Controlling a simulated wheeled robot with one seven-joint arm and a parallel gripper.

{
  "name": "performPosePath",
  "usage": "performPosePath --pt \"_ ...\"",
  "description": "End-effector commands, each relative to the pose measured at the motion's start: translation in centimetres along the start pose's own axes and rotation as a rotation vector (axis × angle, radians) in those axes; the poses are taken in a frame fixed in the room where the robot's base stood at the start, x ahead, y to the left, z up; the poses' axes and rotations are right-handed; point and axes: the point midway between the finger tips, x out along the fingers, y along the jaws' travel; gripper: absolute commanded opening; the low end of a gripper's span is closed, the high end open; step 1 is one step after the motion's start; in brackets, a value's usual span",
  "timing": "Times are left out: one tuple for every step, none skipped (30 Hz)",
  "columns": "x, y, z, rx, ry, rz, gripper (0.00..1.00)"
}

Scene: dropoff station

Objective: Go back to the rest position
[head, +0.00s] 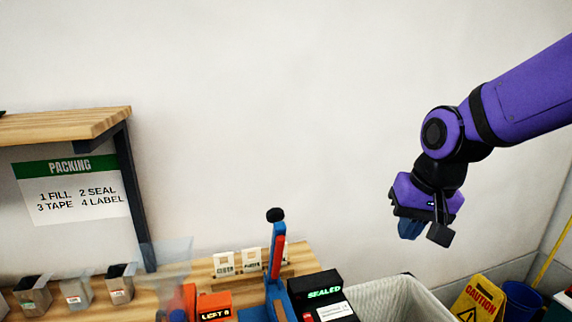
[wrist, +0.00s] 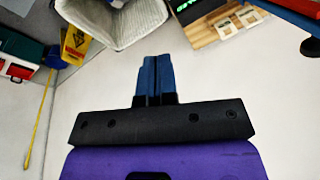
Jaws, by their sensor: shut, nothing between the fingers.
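My gripper (head: 410,228) is in the air at the right in the head view, in front of the blank wall and above the light bin. Its blue fingers point down. In the wrist view, the fingers of my gripper (wrist: 154,62) are together with nothing between them. My purple arm reaches in from the upper right in the head view.
Below are a workbench (head: 255,290) with a blue sealer (head: 277,262), a black box reading SEALED (head: 325,293), an orange device (head: 214,306) and several small bins. A light-lined bin (head: 400,294), a yellow caution sign (head: 479,300) and a blue bucket (head: 521,298) stand right.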

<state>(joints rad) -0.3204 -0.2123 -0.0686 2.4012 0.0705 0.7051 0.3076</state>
Motion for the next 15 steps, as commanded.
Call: performPosePath --pt "-1.5 1.0 0.5 -0.005 0.026 -0.002 0.0" --pt "-2.2 1.5 0.9 -0.012 0.037 -0.001 0.0" --pt "-3.1 2.2 1.3 -0.02 0.053 0.0 0.0" --pt "-3.8 2.7 1.7 -0.026 0.065 0.002 0.0" --pt "-4.5 3.2 2.2 -0.032 0.076 0.004 0.0" --pt "-5.3 3.9 2.8 -0.041 0.091 0.008 0.0" --pt "-5.9 4.3 3.2 -0.047 0.104 0.011 0.0" --pt "-6.5 4.8 3.7 -0.054 0.115 0.016 0.0" --pt "-7.3 5.4 4.4 -0.063 0.13 0.022 0.0" --pt "-7.8 5.8 4.9 -0.069 0.143 0.028 0.0" --pt "-8.4 6.2 5.4 -0.075 0.154 0.033 0.0" --pt "-9.0 6.8 6.1 -0.083 0.169 0.042 0.0" --pt "-9.4 7.1 6.6 -0.088 0.18 0.047 0.0" --pt "-9.8 7.4 7.2 -0.093 0.189 0.054 0.0" --pt "-10.2 7.8 7.8 -0.101 0.2 0.063 0.0"
